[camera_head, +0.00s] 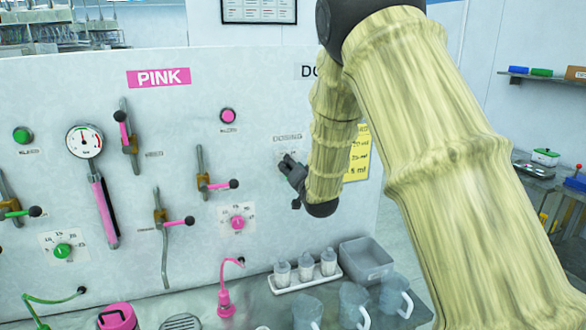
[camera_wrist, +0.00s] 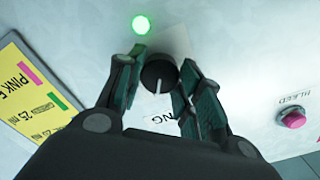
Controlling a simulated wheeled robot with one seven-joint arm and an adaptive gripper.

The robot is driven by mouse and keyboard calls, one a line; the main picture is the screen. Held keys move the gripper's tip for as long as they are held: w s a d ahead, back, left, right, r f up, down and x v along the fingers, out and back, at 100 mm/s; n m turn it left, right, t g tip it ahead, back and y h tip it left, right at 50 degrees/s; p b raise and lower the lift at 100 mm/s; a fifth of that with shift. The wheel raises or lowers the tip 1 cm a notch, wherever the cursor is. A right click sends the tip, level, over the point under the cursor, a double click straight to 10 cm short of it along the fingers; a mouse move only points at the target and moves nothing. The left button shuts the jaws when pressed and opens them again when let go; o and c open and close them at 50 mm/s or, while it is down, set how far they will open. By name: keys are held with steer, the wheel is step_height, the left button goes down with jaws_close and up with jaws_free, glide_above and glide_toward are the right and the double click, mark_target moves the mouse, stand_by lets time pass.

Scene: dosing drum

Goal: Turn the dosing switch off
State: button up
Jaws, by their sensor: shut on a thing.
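The dosing switch (camera_wrist: 158,72) is a round black knob with a white pointer line on the white panel. In the wrist view the line points down the picture. A green lamp (camera_wrist: 141,25) glows beside the knob. My gripper (camera_wrist: 163,64) has one finger on each side of the knob and is shut on it. In the head view my gripper (camera_head: 288,170) is at the panel just below the "DOSING" label (camera_head: 287,137), and it hides the knob there. The label is partly covered in the wrist view.
A pink bleed button (camera_head: 228,116) and pink-handled valves (camera_head: 219,184) lie left of my gripper. A yellow note (camera_head: 357,155) hangs to its right. Below stand white bottles in a tray (camera_head: 303,273), a grey bin (camera_head: 366,262) and clear jugs (camera_head: 353,303).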

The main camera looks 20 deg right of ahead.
steer(key=shift+d+f+n+b, duration=0.1)
steer(key=shift+n+b, duration=0.2)
steer(key=shift+b, duration=0.25)
steer(key=shift+n+b, duration=5.6)
steer(key=shift+b, duration=0.55)
steer(key=o, duration=1)
steer(key=shift+o, duration=0.2)
steer(key=s, duration=1.2)
steer(key=shift+d, duration=0.15)
